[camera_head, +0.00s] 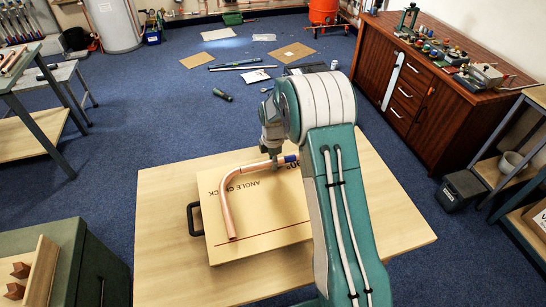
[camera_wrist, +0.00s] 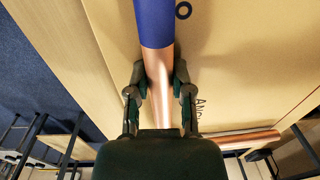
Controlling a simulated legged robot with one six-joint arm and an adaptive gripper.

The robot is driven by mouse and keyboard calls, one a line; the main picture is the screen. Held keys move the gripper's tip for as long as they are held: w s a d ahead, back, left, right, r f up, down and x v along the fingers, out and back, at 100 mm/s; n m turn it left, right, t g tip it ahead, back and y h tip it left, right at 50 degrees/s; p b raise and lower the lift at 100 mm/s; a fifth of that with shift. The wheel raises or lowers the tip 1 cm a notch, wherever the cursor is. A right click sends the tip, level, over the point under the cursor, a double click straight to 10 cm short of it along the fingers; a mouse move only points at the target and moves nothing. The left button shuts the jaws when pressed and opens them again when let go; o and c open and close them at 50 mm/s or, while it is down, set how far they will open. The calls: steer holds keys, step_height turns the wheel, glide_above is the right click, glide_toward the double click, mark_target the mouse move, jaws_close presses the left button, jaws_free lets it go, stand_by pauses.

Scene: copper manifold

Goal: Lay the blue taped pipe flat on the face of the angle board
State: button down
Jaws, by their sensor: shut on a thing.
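The bent copper pipe (camera_head: 225,203) has a blue tape band (camera_head: 290,158) on one leg. It also shows in the wrist view, where the blue tape (camera_wrist: 154,22) lies beyond the fingertips. My gripper (camera_head: 274,162) is shut on the bare copper leg beside the tape; in the wrist view its fingers (camera_wrist: 161,78) sit on either side of that leg. The pipe is over the angle board (camera_head: 270,217), a tan panel marked "ANGLE CHECK" with a red line. Its other leg points toward the board's near left. I cannot tell whether the pipe touches the face. My arm hides the board's right part.
The board is on a light wooden table (camera_head: 165,270), with a black handle (camera_head: 193,219) at its left. A brown cabinet (camera_head: 425,105) with tools stands at the right. Benches stand at the left. Flat panels and loose tools lie on the blue floor behind.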

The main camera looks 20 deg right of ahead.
steer(key=shift+s+f, duration=0.1)
steer(key=shift+f, duration=0.15)
steer(key=shift+c, duration=2.2)
jaws_free()
steer(key=shift+f, duration=0.1)
steer(key=o, duration=0.4)
steer(key=shift+c, duration=0.2)
steer(key=shift+r, duration=3.65)
